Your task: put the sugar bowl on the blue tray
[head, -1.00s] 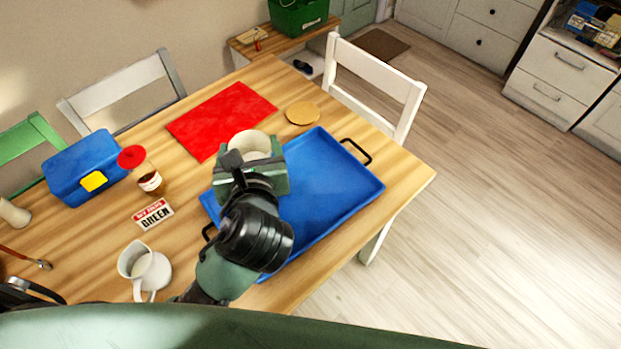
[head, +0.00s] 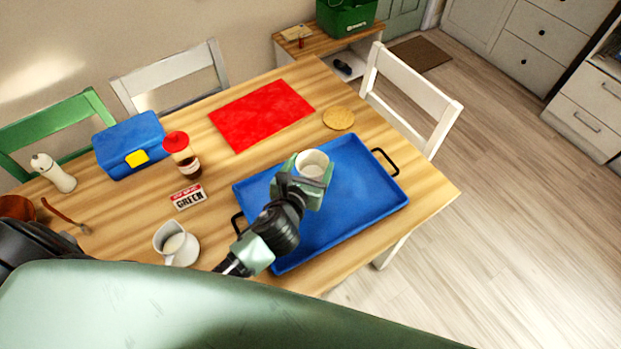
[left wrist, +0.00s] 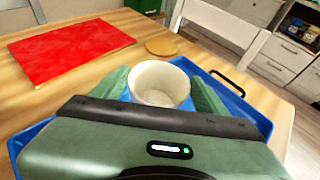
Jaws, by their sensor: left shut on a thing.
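The sugar bowl, a white round cup-like bowl (head: 313,162), is between the fingers of my left gripper (head: 306,178), which is shut on it. The tray has black handles and is otherwise empty where visible. My right gripper is not in view.
On the wooden table are a red mat (head: 262,114), a round coaster (head: 339,118), a blue box (head: 130,145), a red-lidded jar (head: 185,158), a small sign (head: 188,197), a white jug (head: 177,245) and a pepper mill (head: 54,173). Chairs stand around.

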